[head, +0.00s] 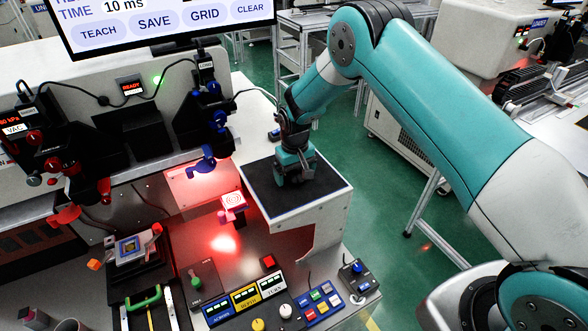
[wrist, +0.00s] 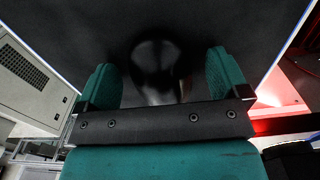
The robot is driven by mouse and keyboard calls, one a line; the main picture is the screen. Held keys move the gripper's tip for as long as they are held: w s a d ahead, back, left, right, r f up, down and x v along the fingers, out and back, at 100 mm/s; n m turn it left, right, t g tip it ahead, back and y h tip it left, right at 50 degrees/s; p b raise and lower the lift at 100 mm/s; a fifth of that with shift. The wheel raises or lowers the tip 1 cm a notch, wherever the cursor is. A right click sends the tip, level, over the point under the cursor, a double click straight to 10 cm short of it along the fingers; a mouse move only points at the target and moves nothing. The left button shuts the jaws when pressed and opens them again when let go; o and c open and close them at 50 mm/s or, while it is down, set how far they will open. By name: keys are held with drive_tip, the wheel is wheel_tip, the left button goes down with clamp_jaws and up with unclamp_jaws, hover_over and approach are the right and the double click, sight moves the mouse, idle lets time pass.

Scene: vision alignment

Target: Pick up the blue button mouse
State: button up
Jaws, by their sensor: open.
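My gripper (head: 293,178) is low over the black pad (head: 328,190) on top of a white stand, pointing down. In the wrist view its two teal fingers (wrist: 161,82) are spread apart. A dark, rounded, shiny object (wrist: 157,62), which looks like the mouse, lies between them on the dark pad (wrist: 215,25). Gaps show on both sides of it, and the gripper's front bar hides its near end. No blue button shows on it. In the head view the gripper hides this object.
A control panel (head: 258,295) with coloured buttons and a box with a blue knob (head: 358,275) stand in front. A red-lit white block (head: 233,202) is left of the stand. A machine with blue fittings (head: 205,120) stands behind left. Green floor (head: 375,205) is open at right.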

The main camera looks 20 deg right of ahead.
drive_tip(key=c, duration=1)
drive_tip(key=shift+r, duration=0.15)
wheel_tip(320, 180, up, 19)
drive_tip(key=b, duration=0.7)
drive_tip(key=f+b, duration=0.2)
drive_tip(key=f, duration=0.3)
drive_tip(key=w+d+f+b, duration=0.1)
drive_tip(key=f+b, duration=0.1)
drive_tip(key=f, duration=0.4)
drive_tip(key=w+d+f+b, duration=0.1)
drive_tip(key=f+b, duration=0.1)
drive_tip(key=f, duration=0.3)
drive_tip(key=shift+w+d+f+b, duration=0.1)
drive_tip(key=shift+w+f+b, duration=0.05)
drive_tip(key=shift+w+b, duration=0.15)
drive_tip(key=shift+s, duration=0.1)
drive_tip(key=shift+f+b, duration=0.4)
drive_tip(key=shift+f, duration=0.5)
drive_tip(key=shift+f+b, duration=0.3)
drive_tip(key=shift+f, duration=0.35)
